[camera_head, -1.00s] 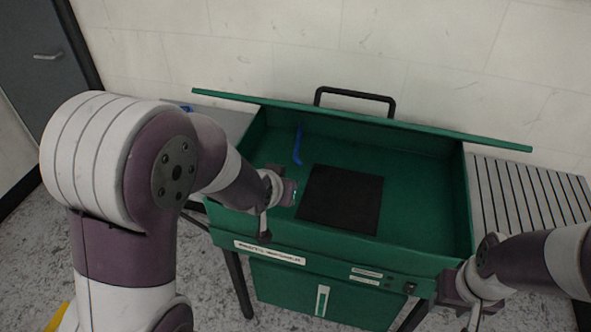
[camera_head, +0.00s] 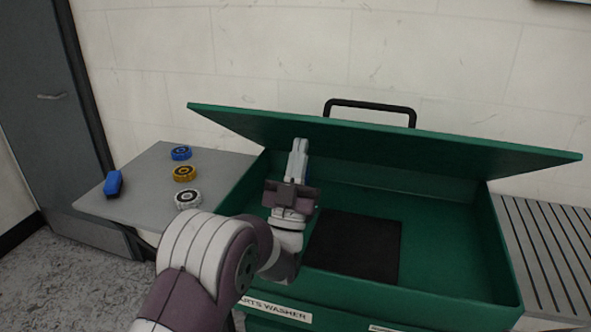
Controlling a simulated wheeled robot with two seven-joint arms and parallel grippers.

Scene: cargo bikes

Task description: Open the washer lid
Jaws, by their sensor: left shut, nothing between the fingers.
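The green parts washer (camera_head: 512,290) stands in front of me with its basin uncovered. Its green lid (camera_head: 400,148) is raised along the back edge and tilted, with its underside facing me. A black handle (camera_head: 370,104) shows above the lid's upper edge. My left gripper (camera_head: 299,148) is over the left part of the basin, fingers pointing up, shut and empty. Its fingertips overlap the lid's underside in the picture; I cannot tell whether they touch it. The arm hides part of the basin's left side. My right gripper is out of view.
A black mat (camera_head: 355,246) lies in the basin. A grey table (camera_head: 140,190) at left holds a blue object (camera_head: 113,184) and blue (camera_head: 181,153), yellow (camera_head: 184,174) and white (camera_head: 188,199) round parts. A slatted surface (camera_head: 550,250) is at right. A wall stands behind.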

